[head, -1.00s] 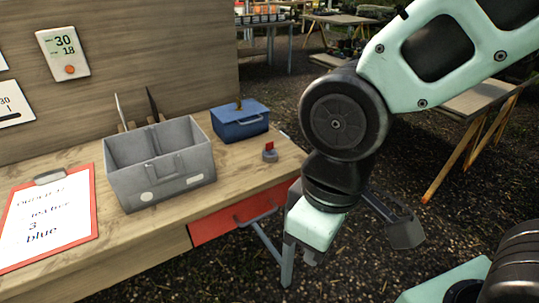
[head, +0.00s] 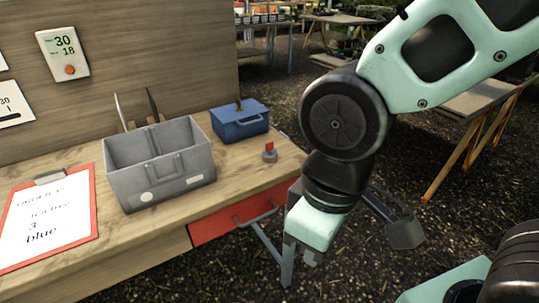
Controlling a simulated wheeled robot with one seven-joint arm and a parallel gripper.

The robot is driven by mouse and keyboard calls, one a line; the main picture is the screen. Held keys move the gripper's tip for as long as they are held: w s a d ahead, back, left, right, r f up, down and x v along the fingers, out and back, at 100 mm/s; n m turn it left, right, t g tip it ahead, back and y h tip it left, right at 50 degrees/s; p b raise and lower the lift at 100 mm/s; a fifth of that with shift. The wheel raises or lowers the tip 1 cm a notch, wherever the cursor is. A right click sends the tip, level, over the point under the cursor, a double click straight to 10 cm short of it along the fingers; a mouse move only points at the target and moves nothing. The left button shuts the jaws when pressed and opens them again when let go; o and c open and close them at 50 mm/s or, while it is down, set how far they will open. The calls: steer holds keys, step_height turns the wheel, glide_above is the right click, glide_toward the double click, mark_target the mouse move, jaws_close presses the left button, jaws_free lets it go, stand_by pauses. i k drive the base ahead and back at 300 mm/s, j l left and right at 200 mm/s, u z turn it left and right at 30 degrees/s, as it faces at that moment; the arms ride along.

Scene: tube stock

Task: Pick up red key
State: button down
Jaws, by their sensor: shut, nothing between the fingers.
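The red key (head: 269,146) shows as a small red tab standing upright in a small grey round base (head: 269,156) near the right end of the wooden table. My gripper (head: 311,259) hangs at the end of my mint-green wrist, to the right of the table and in front of its right edge. It is apart from the key, which lies up and to the left of it in the picture. Its fingers show only as a small grey part below the wrist; they are shut and hold nothing.
A grey two-part caddy (head: 142,194) and a blue box (head: 239,126) with a handle stand on the table (head: 236,173), left of the key. A clipboard (head: 97,234) lies at the left. A red drawer (head: 224,222) is under the tabletop.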

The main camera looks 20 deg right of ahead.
mark_target(268, 146)
steer(key=i+u, duration=0.35)
steer(key=u, duration=0.15)
steer(key=i+l+u, duration=0.1)
steer(key=i+u, duration=0.35)
steer(key=k, duration=0.1)
